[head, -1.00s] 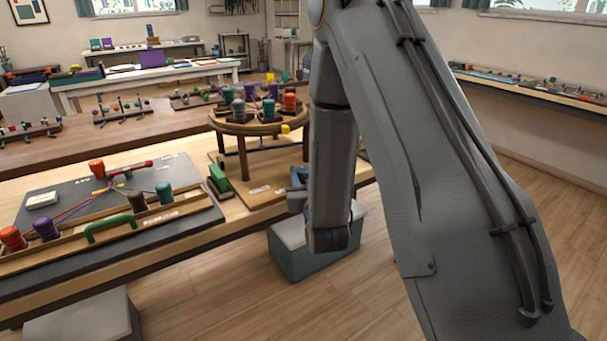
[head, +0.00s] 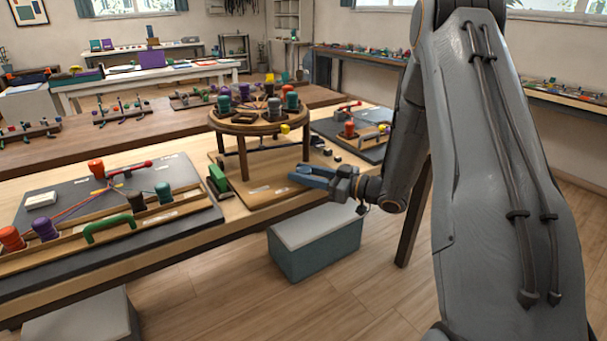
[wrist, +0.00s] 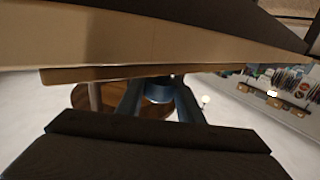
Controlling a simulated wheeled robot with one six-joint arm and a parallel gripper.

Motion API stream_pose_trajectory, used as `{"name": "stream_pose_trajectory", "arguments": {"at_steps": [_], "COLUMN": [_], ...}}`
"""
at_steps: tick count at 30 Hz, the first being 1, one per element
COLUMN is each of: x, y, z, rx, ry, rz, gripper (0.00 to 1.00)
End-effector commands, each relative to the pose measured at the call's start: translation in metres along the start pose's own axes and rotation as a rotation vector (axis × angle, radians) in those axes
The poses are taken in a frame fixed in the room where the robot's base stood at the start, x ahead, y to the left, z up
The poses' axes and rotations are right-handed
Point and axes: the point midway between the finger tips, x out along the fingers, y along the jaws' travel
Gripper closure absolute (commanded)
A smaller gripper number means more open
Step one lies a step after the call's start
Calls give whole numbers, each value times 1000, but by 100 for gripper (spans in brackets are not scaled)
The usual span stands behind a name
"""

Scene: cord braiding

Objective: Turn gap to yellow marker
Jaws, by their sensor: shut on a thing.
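A round wooden braiding stand (head: 246,126) stands on a board on the table, with teal, grey and other bobbins around its top. A yellow marker (head: 285,128) sits at the right front of its rim. The gap among the bobbins is hard to make out. My gripper (head: 295,175) has blue fingers and is low at the right front of the stand, below its top and apart from the bobbins. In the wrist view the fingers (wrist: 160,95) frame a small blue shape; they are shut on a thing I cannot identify. The stand's underside (wrist: 75,97) shows there too.
A green block (head: 218,179) stands left of the stand's base. A dark board with bobbins and a green handle (head: 110,228) lies on the left. Another bobbin board (head: 350,140) is on the right. A grey-topped box (head: 315,240) stands on the floor below the table edge.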

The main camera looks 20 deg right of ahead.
Motion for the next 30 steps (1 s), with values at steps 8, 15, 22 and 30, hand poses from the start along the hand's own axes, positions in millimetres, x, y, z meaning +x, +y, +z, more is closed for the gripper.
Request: {"name": "stream_pose_trajectory", "arguments": {"at_steps": [8,15,22,30], "x": [1,1,1,1], "y": [2,1,0,0], "z": [0,0,-2,-2], "rx": [-6,-5,-4,-3], "ry": [3,2,4,3], "rz": [-242,-398,-481,-511], "gripper": [89,89,89,89]}}
